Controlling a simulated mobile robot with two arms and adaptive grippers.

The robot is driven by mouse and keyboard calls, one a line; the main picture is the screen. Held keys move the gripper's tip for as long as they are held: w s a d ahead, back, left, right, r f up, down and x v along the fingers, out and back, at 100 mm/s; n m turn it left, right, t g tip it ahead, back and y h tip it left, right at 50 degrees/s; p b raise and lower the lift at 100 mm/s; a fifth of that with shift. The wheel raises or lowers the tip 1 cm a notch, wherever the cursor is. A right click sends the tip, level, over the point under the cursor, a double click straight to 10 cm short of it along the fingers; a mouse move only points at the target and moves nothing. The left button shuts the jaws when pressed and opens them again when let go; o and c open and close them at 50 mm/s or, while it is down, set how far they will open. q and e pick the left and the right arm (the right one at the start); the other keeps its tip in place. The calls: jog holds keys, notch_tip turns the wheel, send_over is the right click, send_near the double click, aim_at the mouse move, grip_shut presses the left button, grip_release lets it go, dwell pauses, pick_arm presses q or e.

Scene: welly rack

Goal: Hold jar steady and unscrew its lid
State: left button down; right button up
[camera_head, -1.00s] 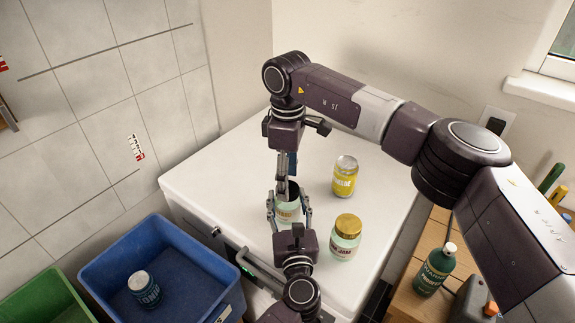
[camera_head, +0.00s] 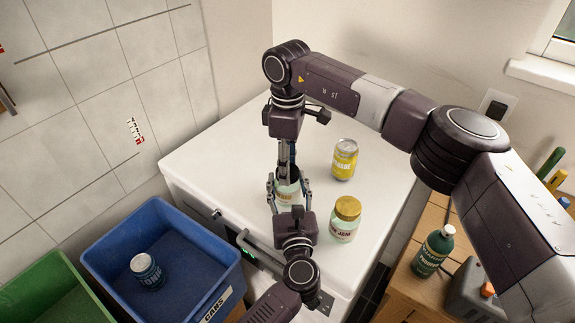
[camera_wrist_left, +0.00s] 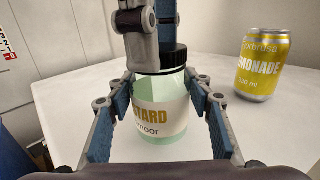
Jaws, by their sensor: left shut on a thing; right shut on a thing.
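The mustard jar (camera_wrist_left: 165,118) has pale green glass and a cream label. It stands upright on the white top, and its black lid (camera_wrist_left: 172,58) is on its mouth. My left gripper (camera_head: 288,188) is shut on the jar, with a blue-padded finger on each side of the body in the left wrist view. My right gripper (camera_wrist_left: 150,40) comes down from above and is shut on the lid. Its fingers hide part of the lid. In the head view the jar (camera_head: 287,192) is partly covered by both grippers.
A yellow lemonade can (camera_head: 344,160) stands behind the jar to the right. A jam jar with a gold lid (camera_head: 345,220) stands close on the right. A blue bin (camera_head: 215,255) holding a can is lower left. The white top (camera_head: 215,165) is clear to the left.

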jog(key=n, duration=0.7)
jog(key=shift+n, duration=0.3)
jog(key=n, duration=1.4)
jog(key=shift+w+r, duration=0.1)
jog(key=n, duration=1.9)
jog(key=shift+n, duration=0.3)
jog(key=n, duration=0.7)
jog(key=shift+r, duration=0.1)
jog(key=n, duration=0.5)
jog(key=shift+n, duration=0.3)
jog(key=shift+r, duration=0.1)
jog(key=shift+r, duration=1)
